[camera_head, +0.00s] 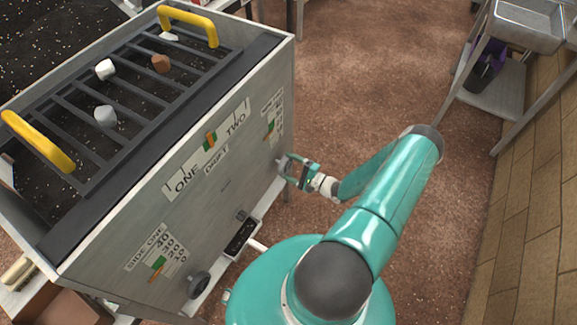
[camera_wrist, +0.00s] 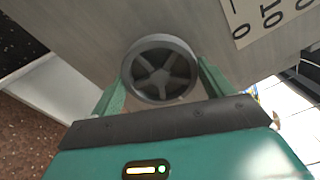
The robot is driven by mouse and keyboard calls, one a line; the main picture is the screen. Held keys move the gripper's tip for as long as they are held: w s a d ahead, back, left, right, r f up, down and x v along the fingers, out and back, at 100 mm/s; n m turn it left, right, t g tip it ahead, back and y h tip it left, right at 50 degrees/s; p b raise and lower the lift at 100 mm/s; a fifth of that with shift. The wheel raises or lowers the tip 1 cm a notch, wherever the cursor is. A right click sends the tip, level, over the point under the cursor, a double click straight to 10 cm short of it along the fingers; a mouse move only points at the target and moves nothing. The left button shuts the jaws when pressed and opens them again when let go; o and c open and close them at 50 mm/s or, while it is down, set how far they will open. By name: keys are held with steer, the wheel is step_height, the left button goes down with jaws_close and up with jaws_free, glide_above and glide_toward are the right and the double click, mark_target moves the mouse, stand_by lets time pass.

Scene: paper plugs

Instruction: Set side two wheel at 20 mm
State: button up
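The side two wheel (camera_wrist: 160,69) is a dark grey five-spoked handwheel on the grey panel, in the wrist view. My gripper (camera_wrist: 162,72) has its teal fingers spread on either side of its rim; I cannot tell whether they touch it. In the head view my gripper (camera_head: 283,167) is at the panel's right end and hides most of that wheel. The side two scale (camera_head: 271,117) is above it with a green and orange marker; its reading is too small to tell. Part of a number plate (camera_wrist: 268,14) shows in the wrist view.
The grey machine (camera_head: 225,185) carries a ONE–TWO drift scale (camera_head: 207,150) and a side one scale (camera_head: 157,248) with its own wheel (camera_head: 198,285). A slatted top (camera_head: 130,105) has yellow handles and small blocks. Floor (camera_head: 370,70) is open at right; a sink stand (camera_head: 500,90) is behind.

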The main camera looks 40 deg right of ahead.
mark_target(288, 166)
steer(key=o, duration=0.4)
steer(key=shift+s+d, duration=0.1)
steer(key=shift+s, duration=0.05)
steer(key=shift+v, duration=1.9)
steer(key=shift+s, duration=0.1)
steer(key=shift+v, duration=1.85)
steer(key=v, duration=1.4)
steer(key=shift+r, duration=0.1)
